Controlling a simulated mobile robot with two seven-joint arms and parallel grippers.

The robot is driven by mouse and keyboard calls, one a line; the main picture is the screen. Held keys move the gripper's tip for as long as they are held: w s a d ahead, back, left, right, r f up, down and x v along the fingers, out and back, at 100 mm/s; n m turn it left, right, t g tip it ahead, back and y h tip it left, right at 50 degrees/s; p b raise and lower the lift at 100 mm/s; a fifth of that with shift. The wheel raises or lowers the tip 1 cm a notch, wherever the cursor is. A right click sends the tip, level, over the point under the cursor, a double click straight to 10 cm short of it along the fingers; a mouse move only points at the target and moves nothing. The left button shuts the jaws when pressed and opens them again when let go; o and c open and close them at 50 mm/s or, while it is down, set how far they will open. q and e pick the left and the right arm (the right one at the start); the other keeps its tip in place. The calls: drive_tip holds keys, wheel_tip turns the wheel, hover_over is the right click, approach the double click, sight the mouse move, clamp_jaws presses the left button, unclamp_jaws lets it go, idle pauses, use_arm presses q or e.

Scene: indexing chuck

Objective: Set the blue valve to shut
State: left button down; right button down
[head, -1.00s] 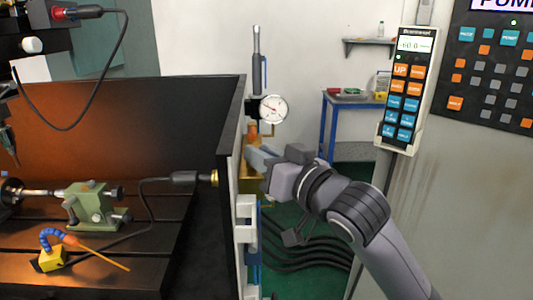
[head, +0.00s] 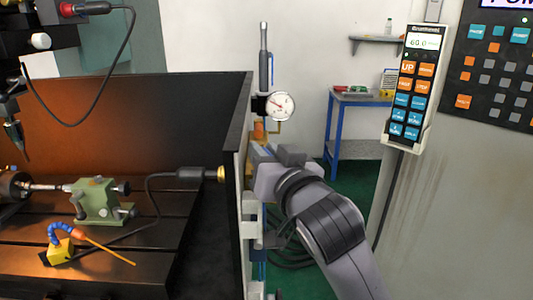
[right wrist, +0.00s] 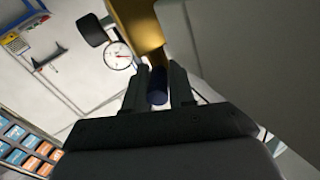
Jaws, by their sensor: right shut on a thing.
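The blue valve handle (right wrist: 157,86) shows in the right wrist view as a short dark blue cylinder between my right gripper's fingers. It sits at the end of a brass body (right wrist: 140,25). My right gripper (right wrist: 158,90) is shut on the blue handle. In the head view my right gripper (head: 258,158) is at the outer side of the machine's wall, below the dial gauge (head: 280,106). There the gripper hides the handle, so its angle cannot be told. An orange-topped fitting (head: 259,130) shows just above the gripper. My left gripper is not in view.
The black machine wall (head: 240,135) stands left of my right arm. A cabinet with a keypad pendant (head: 407,85) is at the right. A blue table (head: 350,100) stands behind. Cables (head: 288,250) hang below the gripper. A green fixture (head: 97,201) sits on the machine bed.

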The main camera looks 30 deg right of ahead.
drive_tip(key=c, duration=1)
unclamp_jaws()
drive_tip(key=shift+c, duration=0.2)
drive_tip(key=shift+d+n+y, duration=0.1)
drive_tip(key=shift+n+y, duration=0.3)
drive_tip(key=shift+y, duration=0.3)
